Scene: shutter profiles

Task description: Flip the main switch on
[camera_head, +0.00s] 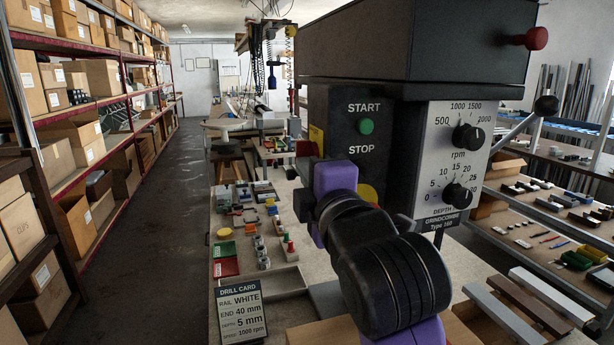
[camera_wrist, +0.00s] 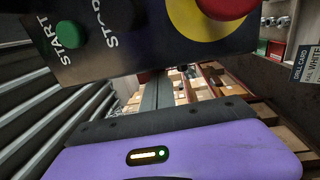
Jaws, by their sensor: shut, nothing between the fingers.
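The grey and black drill machine (camera_head: 345,110) has a dark control box with a green START button (camera_head: 366,126). A red part that looks like the main switch (camera_head: 306,148) sticks out at the box's left side by a yellow plate (camera_head: 316,136). Its on or off position is unclear. My gripper (camera_head: 303,205), purple and black, is below this red part and points left, beside the box. In the wrist view its dark fingers (camera_wrist: 158,92) are together and empty. The red stop button (camera_wrist: 228,6) on its yellow disc is mostly hidden by my arm in the head view.
The drill card (camera_head: 240,310) stands at the bench front. Small parts and trays (camera_head: 226,258) cover the bench left of my arm. Shelves of boxes (camera_head: 90,150) line the left wall, with a clear aisle (camera_head: 150,230) between. Metal profiles (camera_head: 515,300) lie at right.

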